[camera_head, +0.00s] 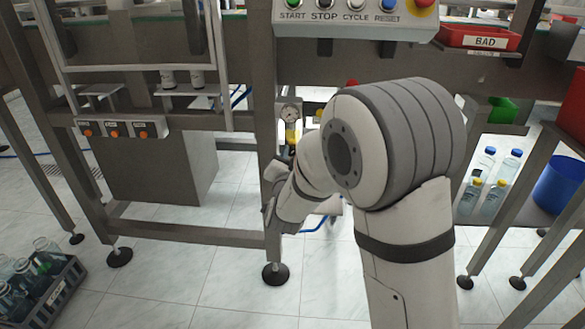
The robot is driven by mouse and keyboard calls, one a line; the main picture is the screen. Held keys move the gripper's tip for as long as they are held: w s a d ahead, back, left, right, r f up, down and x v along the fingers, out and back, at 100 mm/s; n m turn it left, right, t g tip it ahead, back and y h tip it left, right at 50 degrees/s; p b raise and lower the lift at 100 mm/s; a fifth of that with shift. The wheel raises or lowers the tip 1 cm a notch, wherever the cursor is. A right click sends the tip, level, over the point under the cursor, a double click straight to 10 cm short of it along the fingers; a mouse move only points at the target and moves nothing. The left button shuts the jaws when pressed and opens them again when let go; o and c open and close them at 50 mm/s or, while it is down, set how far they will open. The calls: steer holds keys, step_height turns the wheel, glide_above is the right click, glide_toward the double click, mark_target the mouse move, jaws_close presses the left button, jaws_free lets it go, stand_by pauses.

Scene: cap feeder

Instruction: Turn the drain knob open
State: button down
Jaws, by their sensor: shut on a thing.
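An air filter unit with a round pressure gauge (289,112) and a yellowish bowl (291,134) is mounted at the steel post of the machine frame, just left of my arm. My gripper (284,160) is right under the bowl, partly covered by my own wrist. It is shut on the drain knob at the bowl's lower end. The knob itself is hidden behind the gripper and wrist, so its turn position cannot be seen.
The steel post (265,100) stands close to my wrist. A control panel (355,18) with several buttons is above. A red BAD bin (480,38) is at the upper right. A crate of bottles (40,290) is on the floor at the lower left. Floor in front is clear.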

steer(key=m, duration=1)
steer(key=shift+h+b, duration=0.3)
steer(key=shift+b, duration=0.1)
steer(key=shift+m, duration=0.3)
steer(key=c, duration=1.2)
jaws_free()
steer(key=shift+c, duration=0.2)
steer(key=shift+s, duration=0.1)
steer(key=s+p, duration=0.2)
steer(key=s, duration=0.5)
steer(key=shift+s+a+f, duration=0.15)
steer(key=shift+s+f, duration=0.1)
steer(key=shift+s, duration=0.05)
